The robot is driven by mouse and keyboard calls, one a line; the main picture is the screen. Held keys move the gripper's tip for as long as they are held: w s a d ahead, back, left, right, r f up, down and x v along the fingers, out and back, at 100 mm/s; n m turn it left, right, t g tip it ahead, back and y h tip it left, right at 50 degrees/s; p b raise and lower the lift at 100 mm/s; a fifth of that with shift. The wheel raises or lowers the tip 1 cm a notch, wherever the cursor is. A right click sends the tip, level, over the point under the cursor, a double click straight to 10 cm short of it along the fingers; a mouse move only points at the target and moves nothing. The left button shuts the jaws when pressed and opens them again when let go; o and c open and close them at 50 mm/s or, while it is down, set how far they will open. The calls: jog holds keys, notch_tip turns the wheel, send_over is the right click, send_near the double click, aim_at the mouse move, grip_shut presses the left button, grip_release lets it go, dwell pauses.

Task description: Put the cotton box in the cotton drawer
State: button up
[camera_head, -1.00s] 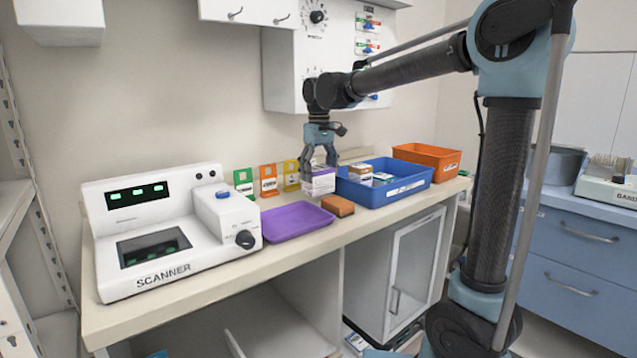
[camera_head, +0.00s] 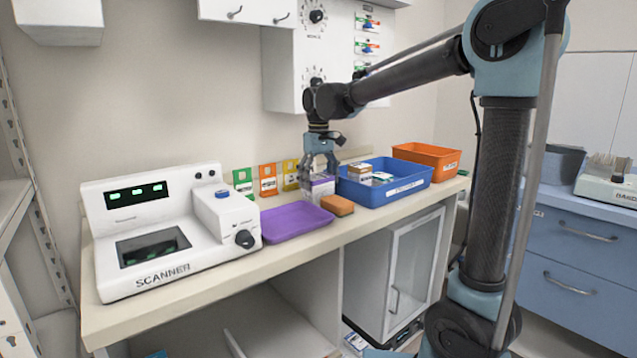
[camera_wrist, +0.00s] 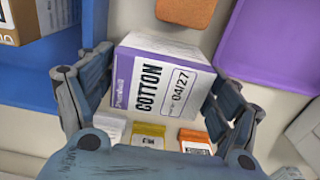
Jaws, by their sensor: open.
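The cotton box (camera_wrist: 160,85) is white with a purple band and reads COTTON 04/27 in the wrist view. In the head view the cotton box (camera_head: 321,188) stands on the counter between the purple tray and the blue bin. My gripper (camera_head: 320,172) is directly above it, pointing down. In the wrist view the fingers of my gripper (camera_wrist: 158,95) are open, one on each side of the box; I cannot tell if they touch it. No drawer labelled cotton can be made out.
A purple tray (camera_head: 290,222), an orange-brown block (camera_head: 338,205) and a blue bin (camera_head: 408,195) holding boxes are close by. A white scanner (camera_head: 160,272) stands left, an orange bin (camera_head: 430,152) right. Coloured cards line the wall. Blue drawers (camera_head: 580,240) are at the right.

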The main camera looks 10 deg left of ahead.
notch_tip(320, 180, up, 12)
dwell(0.6)
